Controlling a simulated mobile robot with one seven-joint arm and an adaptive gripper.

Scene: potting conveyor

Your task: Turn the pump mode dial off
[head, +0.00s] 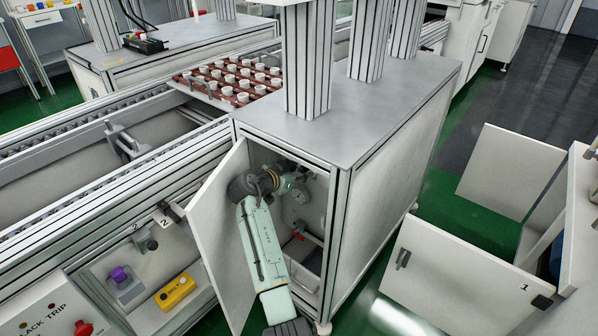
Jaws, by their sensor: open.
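No dial can be read for certain as the pump mode dial. A grey round part (301,195) shows inside the open cabinet (330,205), beside the end of my arm. I cannot tell whether it is a dial or a joint of my arm. My pale green arm rises from the bottom of the picture and bends into the cabinet. My gripper cannot be made out; the dim interior and my arm hide that area. A red handle-like part (298,236) sits lower inside the cabinet, right of my arm.
The cabinet door (222,235) stands open left of my arm. An open lower bay to the left holds a purple-knobbed box (122,280) and a yellow box (175,291). A panel with a red knob (83,328) is at bottom left. White open doors (440,270) stand at right.

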